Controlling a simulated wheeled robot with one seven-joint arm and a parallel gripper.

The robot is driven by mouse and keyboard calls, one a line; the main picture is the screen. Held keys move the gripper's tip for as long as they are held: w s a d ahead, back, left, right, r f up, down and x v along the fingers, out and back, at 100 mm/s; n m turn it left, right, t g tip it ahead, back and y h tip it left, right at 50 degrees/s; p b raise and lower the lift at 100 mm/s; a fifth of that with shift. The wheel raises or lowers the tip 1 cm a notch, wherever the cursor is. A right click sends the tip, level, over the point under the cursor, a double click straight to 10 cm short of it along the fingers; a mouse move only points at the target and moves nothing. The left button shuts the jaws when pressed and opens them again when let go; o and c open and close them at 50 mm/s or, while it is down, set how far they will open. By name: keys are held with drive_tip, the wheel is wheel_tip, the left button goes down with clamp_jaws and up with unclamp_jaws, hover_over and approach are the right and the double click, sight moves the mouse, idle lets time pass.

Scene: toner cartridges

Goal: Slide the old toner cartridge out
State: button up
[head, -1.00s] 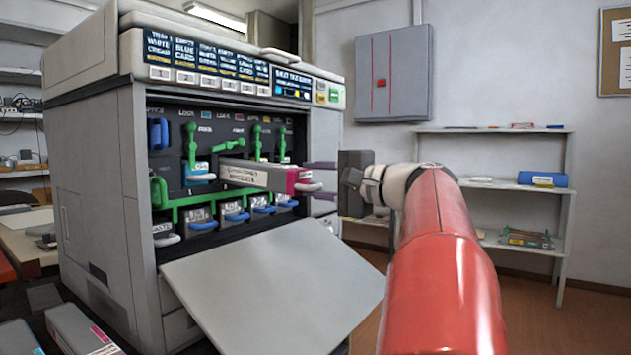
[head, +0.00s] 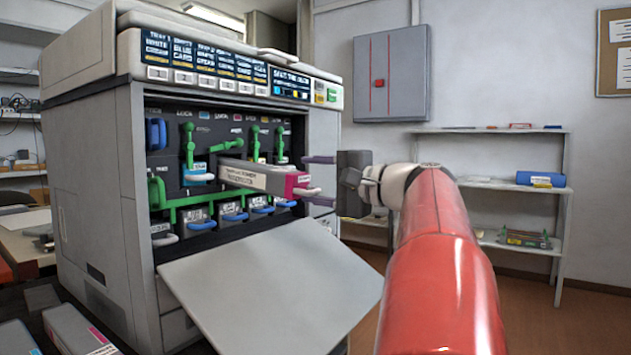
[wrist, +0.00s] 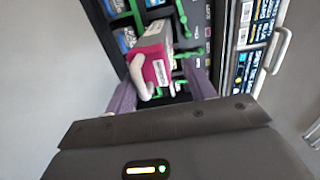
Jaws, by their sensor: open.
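The old toner cartridge (head: 255,177) is a long grey box with a magenta front end and a pale handle. It sticks well out of its slot in the open printer (head: 90,180), its back part still inside. In the wrist view its magenta end (wrist: 151,70) and white handle (wrist: 139,84) face me. My gripper (head: 320,180) is at the cartridge's front end, its two purple fingers apart. In the wrist view the fingers of my gripper (wrist: 162,92) stand on either side of the magenta end, with a gap visible on the right. Contact on the left is unclear.
Green levers (head: 189,147) stand in a row inside the printer, and blue-handled units (head: 233,212) sit below. The grey front door (head: 270,275) hangs open beneath the cartridge. Another cartridge box (head: 80,330) lies at lower left. Shelves (head: 500,185) stand at the right wall.

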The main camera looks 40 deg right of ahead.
drive_tip(key=v, duration=0.7)
idle(0.8)
